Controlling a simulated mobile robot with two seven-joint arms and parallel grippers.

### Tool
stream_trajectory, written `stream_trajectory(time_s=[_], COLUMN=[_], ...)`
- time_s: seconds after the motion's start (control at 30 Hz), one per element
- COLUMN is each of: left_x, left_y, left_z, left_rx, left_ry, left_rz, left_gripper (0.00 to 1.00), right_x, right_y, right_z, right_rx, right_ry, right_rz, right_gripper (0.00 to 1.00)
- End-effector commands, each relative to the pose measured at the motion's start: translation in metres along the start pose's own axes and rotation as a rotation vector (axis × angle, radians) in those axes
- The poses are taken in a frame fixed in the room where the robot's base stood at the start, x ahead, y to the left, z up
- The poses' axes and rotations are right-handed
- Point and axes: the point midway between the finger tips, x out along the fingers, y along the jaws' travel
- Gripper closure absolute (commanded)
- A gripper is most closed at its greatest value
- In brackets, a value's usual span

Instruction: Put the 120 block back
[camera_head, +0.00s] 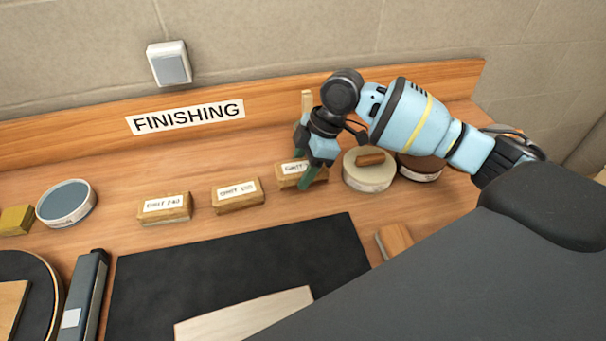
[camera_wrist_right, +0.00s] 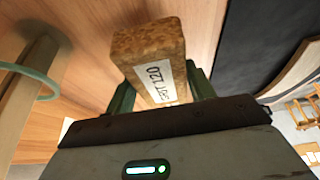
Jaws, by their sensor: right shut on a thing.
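The 120 block (camera_head: 287,181) is a small tan cork-like block with a white label; in the right wrist view the block (camera_wrist_right: 150,48) reads 120. My right gripper (camera_head: 311,170) is shut on it, with a green finger on either side; the fingers also show in the right wrist view (camera_wrist_right: 162,92). The block is at the right end of a row with the 240 block (camera_head: 165,208) and another labelled grit block (camera_head: 237,195). I cannot tell whether it touches the bench or hangs just above it. My left gripper is not in view.
A round pale tin (camera_head: 368,176) with a brown piece on top stands just right of the gripper, beside a darker tin (camera_head: 421,172). A black mat (camera_head: 240,265) lies in front. A FINISHING sign (camera_head: 186,117) is on the wooden backboard. Bare bench separates the blocks.

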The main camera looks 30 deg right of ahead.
Motion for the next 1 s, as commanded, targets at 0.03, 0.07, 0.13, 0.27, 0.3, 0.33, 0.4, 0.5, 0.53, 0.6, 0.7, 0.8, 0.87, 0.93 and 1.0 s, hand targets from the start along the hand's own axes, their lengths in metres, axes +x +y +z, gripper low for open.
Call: stream_trajectory(time_s=[0.03,0.07,0.13,0.27,0.3,0.33,0.4,0.5,0.53,0.6,0.7,0.8,0.87,0.93,1.0], left_x=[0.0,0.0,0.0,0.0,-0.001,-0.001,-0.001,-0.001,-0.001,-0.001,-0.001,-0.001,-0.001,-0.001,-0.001], left_y=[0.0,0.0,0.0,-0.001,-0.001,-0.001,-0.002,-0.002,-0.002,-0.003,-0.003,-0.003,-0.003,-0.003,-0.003], left_z=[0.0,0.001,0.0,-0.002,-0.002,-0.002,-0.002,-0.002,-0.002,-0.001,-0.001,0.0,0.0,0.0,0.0], left_rx=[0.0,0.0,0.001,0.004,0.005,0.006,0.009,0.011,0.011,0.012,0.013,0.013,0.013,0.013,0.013], left_ry=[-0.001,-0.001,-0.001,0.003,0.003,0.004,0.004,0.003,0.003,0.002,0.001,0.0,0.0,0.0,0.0], left_rz=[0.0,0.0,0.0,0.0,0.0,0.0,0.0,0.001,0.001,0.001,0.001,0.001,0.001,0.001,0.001], left_gripper=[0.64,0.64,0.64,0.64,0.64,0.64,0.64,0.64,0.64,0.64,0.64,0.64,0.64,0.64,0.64], right_x=[0.0,-0.001,0.004,0.021,0.026,0.028,0.031,0.031,0.031,0.031,0.034,0.035,0.034,0.034,0.034], right_y=[0.003,0.005,0.007,0.006,0.007,0.007,0.007,0.007,0.007,0.007,0.007,0.007,0.007,0.007,0.007], right_z=[0.001,0.002,0.006,0.013,0.015,0.016,0.017,0.017,0.017,0.017,0.018,0.018,0.018,0.018,0.018], right_rx=[0.001,0.002,0.002,0.001,0.001,0.001,0.0,0.0,0.0,0.0,0.0,0.0,0.0,0.0,0.0], right_ry=[0.0,0.0,-0.001,-0.001,0.0,-0.001,0.0,0.0,0.0,0.0,0.0,0.0,0.0,0.0,0.0], right_rz=[0.001,0.001,-0.001,-0.001,0.0,0.0,0.002,0.002,0.002,0.002,0.001,0.002,0.002,0.001,0.001], right_gripper=[0.67,0.67,0.67,0.67,0.67,0.67,0.67,0.67,0.67,0.67,0.67,0.41,0.33,0.24,0.24])
